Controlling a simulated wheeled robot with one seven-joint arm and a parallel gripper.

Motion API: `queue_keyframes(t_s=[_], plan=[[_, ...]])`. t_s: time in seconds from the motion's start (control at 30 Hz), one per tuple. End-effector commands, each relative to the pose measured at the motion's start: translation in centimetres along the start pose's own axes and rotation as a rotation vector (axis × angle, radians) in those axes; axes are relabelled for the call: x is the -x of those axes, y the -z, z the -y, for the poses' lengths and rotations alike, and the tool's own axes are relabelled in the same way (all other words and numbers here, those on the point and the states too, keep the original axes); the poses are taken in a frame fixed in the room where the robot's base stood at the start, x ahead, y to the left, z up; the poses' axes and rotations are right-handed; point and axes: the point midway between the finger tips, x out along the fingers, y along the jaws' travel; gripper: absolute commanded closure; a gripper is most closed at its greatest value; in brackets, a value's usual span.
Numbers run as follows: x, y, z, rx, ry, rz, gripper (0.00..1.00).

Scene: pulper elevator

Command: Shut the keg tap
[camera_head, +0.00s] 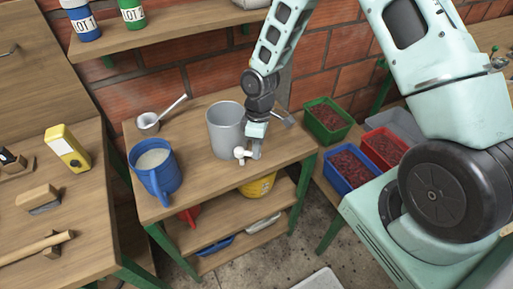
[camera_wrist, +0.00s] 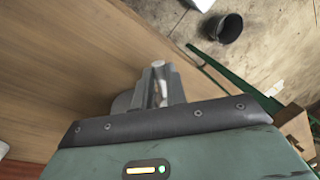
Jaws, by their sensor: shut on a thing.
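The grey keg (camera_head: 222,131) stands upright on the wooden bench in the head view. Its small white tap (camera_head: 240,153) sticks out low on the keg's front side, near the bench's front edge. My gripper (camera_head: 256,150) is at the tap, pointing down, with its fingers closed on it. In the wrist view my gripper's fingers (camera_wrist: 159,85) are close together with a small pale piece of the tap (camera_wrist: 157,92) between them. The fingers hide most of the tap, so I cannot tell how its handle is turned.
A blue jug (camera_head: 155,181) with pale contents and a metal ladle (camera_head: 150,122) stand left of the keg. Green (camera_head: 336,121), red (camera_head: 374,146) and blue (camera_head: 341,168) bins are to the right. A dark bucket (camera_wrist: 222,28) shows on the floor.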

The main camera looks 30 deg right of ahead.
Motion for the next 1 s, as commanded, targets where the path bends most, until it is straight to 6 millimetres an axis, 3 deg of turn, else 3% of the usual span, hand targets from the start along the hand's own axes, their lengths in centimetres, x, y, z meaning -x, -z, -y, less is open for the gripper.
queue_keyframes(t_s=[0.47,0.5,0.57,0.87,1.0], plan=[[0.0,0.0,-0.1,0.016,0.000,0.003,1.00],[0.0,0.0,-0.1,0.016,0.000,0.003,0.81],[0.0,0.0,-0.1,0.016,0.000,0.003,0.64],[0.1,0.0,-0.1,0.015,0.000,0.002,0.64],[1.2,0.1,-0.2,0.015,-0.003,0.000,0.64]])
